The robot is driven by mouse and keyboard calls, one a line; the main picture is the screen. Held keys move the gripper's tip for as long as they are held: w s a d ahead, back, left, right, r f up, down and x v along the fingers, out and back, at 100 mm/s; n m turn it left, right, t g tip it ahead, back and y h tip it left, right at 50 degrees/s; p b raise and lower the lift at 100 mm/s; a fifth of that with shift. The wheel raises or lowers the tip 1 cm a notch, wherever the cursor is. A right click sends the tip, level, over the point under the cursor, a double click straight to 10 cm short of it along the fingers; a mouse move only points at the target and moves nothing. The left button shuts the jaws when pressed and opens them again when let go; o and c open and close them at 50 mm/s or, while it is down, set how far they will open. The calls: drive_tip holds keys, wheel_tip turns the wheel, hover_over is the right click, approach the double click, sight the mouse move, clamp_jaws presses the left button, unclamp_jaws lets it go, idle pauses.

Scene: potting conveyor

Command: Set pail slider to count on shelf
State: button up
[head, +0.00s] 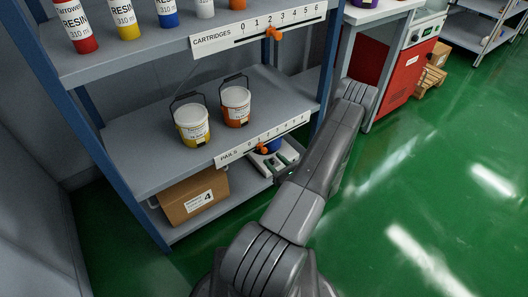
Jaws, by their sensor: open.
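The pail strip (290,126) is a white numbered scale marked PAILS along the front edge of the middle shelf. Its orange slider (262,149) sits in the left part of the scale, near the low numbers; the exact number is too small to read. Two pails stand upright on that shelf: a yellow one (192,128) and an orange one (236,108), both with white lids. My arm reaches up past the right end of the strip.
A cartridge strip (225,39) with its own orange slider (273,33) fronts the upper shelf, which holds several cartridges. A cardboard box (190,197) marked 4 sits on the bottom shelf. A red cabinet (410,72) stands right of the rack.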

sight(266, 152)
drive_tip(key=x, duration=0.7)
drive_tip(key=shift+b, duration=0.4)
